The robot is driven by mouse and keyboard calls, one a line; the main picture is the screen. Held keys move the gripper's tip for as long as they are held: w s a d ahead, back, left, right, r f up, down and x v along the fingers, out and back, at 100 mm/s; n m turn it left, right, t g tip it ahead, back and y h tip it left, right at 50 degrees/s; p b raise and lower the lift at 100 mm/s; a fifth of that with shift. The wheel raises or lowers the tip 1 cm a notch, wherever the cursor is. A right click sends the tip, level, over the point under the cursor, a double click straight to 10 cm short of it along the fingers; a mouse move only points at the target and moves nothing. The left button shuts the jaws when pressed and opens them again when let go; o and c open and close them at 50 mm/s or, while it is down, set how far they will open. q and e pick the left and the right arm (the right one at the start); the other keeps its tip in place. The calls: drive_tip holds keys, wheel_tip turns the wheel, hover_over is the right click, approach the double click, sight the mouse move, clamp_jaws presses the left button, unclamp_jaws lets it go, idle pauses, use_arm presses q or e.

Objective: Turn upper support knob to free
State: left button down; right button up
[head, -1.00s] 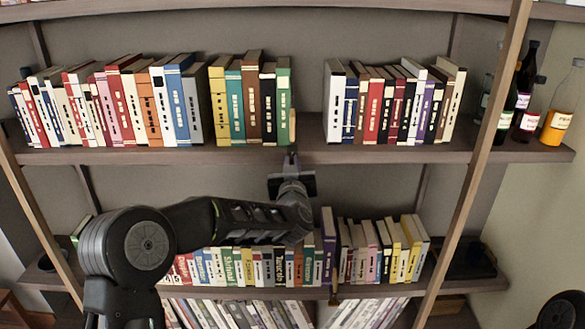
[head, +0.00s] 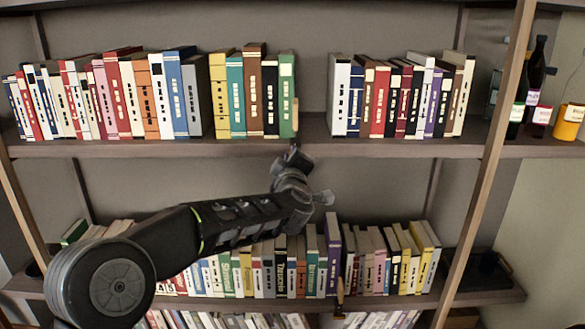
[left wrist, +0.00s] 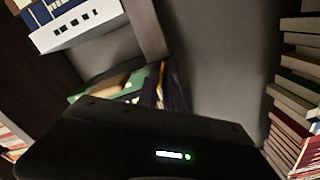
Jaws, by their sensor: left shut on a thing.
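The upper support is a thin light-wood piece (head: 296,112) at the right end of the left book row, against a green book (head: 287,95). Its knob at the shelf's front edge is hidden by my left gripper. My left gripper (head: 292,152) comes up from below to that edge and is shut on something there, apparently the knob. The wrist behind it is rolled at a slant. In the left wrist view, the dark gripper body (left wrist: 150,145) covers the bottom, and the fingertips and knob cannot be made out. The right gripper is not in view.
The upper shelf (head: 400,149) has a gap between its two book rows. A similar wooden support piece (head: 340,288) shows at the lower shelf among books. Bottles (head: 535,75) stand at the upper right. A slanted wooden post (head: 490,160) runs at the right.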

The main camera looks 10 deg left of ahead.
use_arm(q)
drive_tip(key=shift+a+f+n+b, duration=0.1)
drive_tip(key=shift+f+n+b, duration=0.1)
drive_tip(key=shift+n+b, duration=1.3)
drive_tip(key=shift+f+n+b, duration=0.15)
drive_tip(key=shift+n+b, duration=0.95)
drive_tip(key=shift+n, duration=0.8)
drive_tip(key=c, duration=1.5)
unclamp_jaws()
drive_tip(key=shift+s, duration=0.1)
drive_tip(key=v, duration=0.7)
drive_tip(key=shift+s+b, duration=0.35)
drive_tip(key=shift+b, duration=0.05)
